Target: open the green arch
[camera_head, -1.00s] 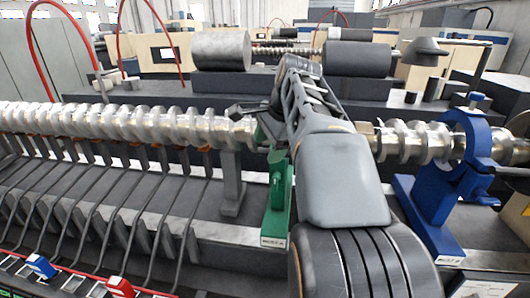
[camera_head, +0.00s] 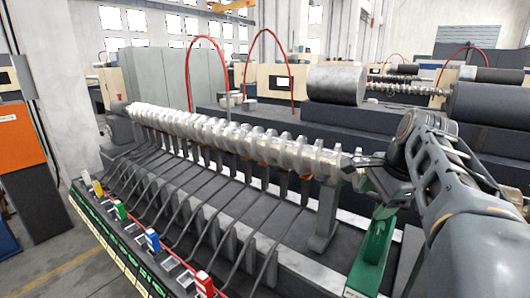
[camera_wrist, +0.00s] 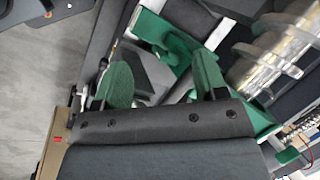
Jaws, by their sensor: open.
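The green arch (camera_head: 373,245) stands at the right of the head view, by the near end of the silvery screw shaft (camera_head: 250,142). Its lower leg shows; its upper part is mostly hidden behind my gripper (camera_head: 372,163). In the wrist view, green parts of the arch (camera_wrist: 165,38) lie beyond my gripper (camera_wrist: 160,80), with the bright shaft (camera_wrist: 265,70) to the right. My gripper's two green-padded fingers are apart, with a gap between them. It is close to the arch; I cannot tell whether it touches it.
A row of thin rods runs below the shaft. Red (camera_head: 204,284), blue (camera_head: 152,241) and green blocks line the front panel. A grey cylinder (camera_head: 336,85) sits behind. An orange panel (camera_head: 20,140) stands at far left, with open floor nearby.

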